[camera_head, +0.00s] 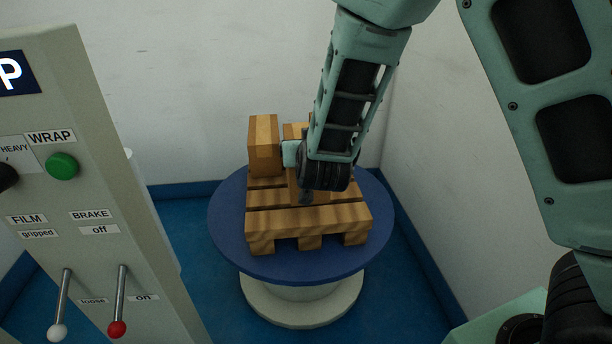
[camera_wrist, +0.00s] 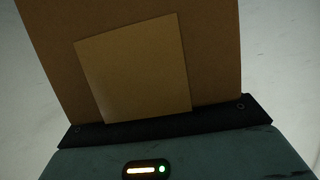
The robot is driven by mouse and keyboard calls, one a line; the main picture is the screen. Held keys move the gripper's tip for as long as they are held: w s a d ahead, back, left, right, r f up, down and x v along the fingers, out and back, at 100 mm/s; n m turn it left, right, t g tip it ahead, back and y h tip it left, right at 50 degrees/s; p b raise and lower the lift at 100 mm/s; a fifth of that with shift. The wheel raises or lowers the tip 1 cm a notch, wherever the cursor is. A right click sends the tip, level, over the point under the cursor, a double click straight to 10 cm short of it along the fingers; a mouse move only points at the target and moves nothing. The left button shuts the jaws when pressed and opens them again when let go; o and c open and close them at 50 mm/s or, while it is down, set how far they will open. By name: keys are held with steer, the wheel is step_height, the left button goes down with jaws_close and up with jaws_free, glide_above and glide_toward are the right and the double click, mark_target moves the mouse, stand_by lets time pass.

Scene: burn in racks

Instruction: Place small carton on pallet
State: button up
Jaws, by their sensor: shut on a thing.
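The wooden pallet (camera_head: 308,221) lies on a round blue turntable. A tan carton (camera_head: 264,146) stands upright at the pallet's back left. Part of another tan carton (camera_head: 293,131) shows to its right, mostly hidden by my arm. My gripper (camera_head: 298,164) is low over the pallet, close beside the left carton, and shut on a small carton. In the wrist view, a brown carton face (camera_wrist: 215,65) with a paler square (camera_wrist: 135,70) fills the space before my gripper. My wrist hides the contact between carton and pallet.
A grey control panel (camera_head: 105,190) stands at the left, with a green WRAP button (camera_head: 62,166), a white-tipped lever (camera_head: 61,305) and a red-tipped lever (camera_head: 120,300). White walls close in behind and right of the turntable (camera_head: 225,222). The pallet's front boards are bare.

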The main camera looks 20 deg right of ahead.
steer(key=shift+f+b, duration=1.1)
steer(key=shift+f, duration=1.6)
steer(key=shift+f, duration=0.1)
